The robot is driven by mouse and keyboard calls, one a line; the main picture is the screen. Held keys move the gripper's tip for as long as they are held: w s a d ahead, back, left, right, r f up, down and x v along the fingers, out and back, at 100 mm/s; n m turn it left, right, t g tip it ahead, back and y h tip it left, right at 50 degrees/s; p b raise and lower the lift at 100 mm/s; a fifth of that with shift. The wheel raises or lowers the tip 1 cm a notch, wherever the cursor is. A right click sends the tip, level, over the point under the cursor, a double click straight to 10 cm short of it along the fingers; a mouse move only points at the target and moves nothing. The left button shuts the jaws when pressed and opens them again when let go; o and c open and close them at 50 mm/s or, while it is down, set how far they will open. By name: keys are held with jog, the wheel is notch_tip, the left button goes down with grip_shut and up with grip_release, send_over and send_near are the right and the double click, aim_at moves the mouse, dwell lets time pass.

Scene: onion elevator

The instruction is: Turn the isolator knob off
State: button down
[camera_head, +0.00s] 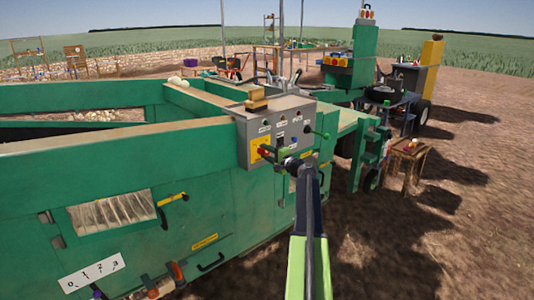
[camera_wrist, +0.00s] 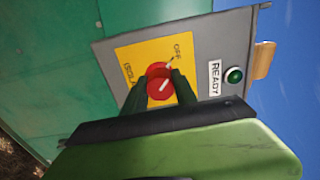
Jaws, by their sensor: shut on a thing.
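The red isolator knob (camera_wrist: 158,80) sits on a yellow plate (camera_wrist: 136,56) on the grey control box. A white line shows on the knob, and the word OFF is printed on the plate at its upper right in the wrist view. My gripper (camera_wrist: 160,88) has its two dark fingers on either side of the knob and is shut on it. In the head view my gripper (camera_head: 275,155) reaches the front of the grey control box (camera_head: 285,118), and the knob (camera_head: 263,150) shows as a small red spot at its left. The fingers partly cover the knob's sides.
A green lamp (camera_wrist: 234,75) labelled READY is beside the yellow plate. The green machine wall (camera_head: 110,165) runs left. A small wooden stool (camera_head: 409,155) stands on open soil at right.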

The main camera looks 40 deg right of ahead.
jog(key=shift+s, duration=0.1)
jog(key=c, duration=1)
grip_release()
jog(key=s+a, duration=0.1)
jog(key=s, duration=1.6)
jog(key=shift+s+a, duration=0.15)
